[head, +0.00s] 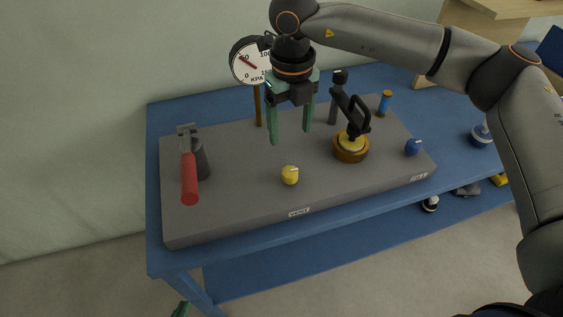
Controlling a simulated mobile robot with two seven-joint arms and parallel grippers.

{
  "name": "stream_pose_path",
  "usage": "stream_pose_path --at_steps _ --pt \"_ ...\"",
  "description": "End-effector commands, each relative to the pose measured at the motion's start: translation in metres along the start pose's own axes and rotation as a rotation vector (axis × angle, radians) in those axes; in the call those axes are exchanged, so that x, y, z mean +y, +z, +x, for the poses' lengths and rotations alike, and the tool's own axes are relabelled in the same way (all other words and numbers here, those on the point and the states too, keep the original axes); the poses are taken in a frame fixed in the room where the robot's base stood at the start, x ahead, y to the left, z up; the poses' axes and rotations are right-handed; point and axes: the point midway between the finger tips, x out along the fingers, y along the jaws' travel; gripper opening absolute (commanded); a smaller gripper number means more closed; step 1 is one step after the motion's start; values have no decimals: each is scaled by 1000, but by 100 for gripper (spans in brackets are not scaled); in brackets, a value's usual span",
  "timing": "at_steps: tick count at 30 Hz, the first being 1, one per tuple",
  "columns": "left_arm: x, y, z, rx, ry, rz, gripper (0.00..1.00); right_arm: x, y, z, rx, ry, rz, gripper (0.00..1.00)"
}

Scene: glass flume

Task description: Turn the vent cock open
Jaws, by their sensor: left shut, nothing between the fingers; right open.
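A small yellow knob (290,175) stands on the grey board in front of its middle, behind the VENT label (299,212) on the board's front edge; I take it for the vent cock. Its handle direction is too small to tell. My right gripper (290,136) hangs above and behind the knob in the picture, green fingers pointing down and spread, with nothing between them. It looks clear of the knob. My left gripper (180,309) shows only as a green fingertip at the bottom edge, shut and empty, low beside the table leg.
The grey board (235,205) lies on a blue table (155,190). It carries a red-handled lever (189,180), a dial gauge (250,61), a black clamp lever over a brass fitting (350,148), a blue knob (413,147) and an orange-blue post (384,103). Loose items lie on the lower shelf.

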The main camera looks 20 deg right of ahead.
Motion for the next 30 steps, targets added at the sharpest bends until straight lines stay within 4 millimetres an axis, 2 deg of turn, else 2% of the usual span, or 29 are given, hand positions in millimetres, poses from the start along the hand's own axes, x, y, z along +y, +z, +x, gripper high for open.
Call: stream_pose_path --at_steps 5,12,18,24,30 --pt "1 -3 -3 0 1 -1 0 0 -1 23 6 0 -1 76" --pt "2 -8 -8 -1 1 -1 0 1 -2 73 7 3 -2 76" --pt "2 -11 -11 -1 1 -2 0 2 -1 106 5 5 -2 76" --pt "2 -12 -12 -1 1 -2 0 2 -1 121 3 5 -3 76" --pt "2 -12 -11 -1 1 -2 0 2 -1 123 2 5 -3 76"
